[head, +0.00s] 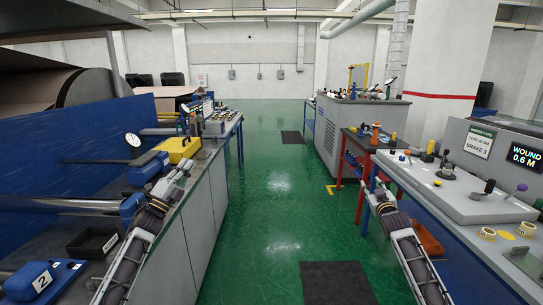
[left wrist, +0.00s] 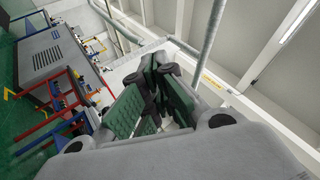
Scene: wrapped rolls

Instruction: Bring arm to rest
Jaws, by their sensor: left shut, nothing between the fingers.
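My left gripper (head: 183,169) is raised over the left workbench in the head view, pointing forward. In the left wrist view the gripper (left wrist: 150,98) shows its dark green finger pads close together, with nothing held. My right gripper (head: 377,189) is at the left edge of the right-hand bench, pointing up and forward. It is small and seen from behind, so I cannot tell if it is open or shut. Both arms reach forward from the bottom of the head view, well apart.
On the left bench are a yellow box (head: 178,149), a black tray (head: 94,243) and a blue block marked 2 (head: 36,277).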

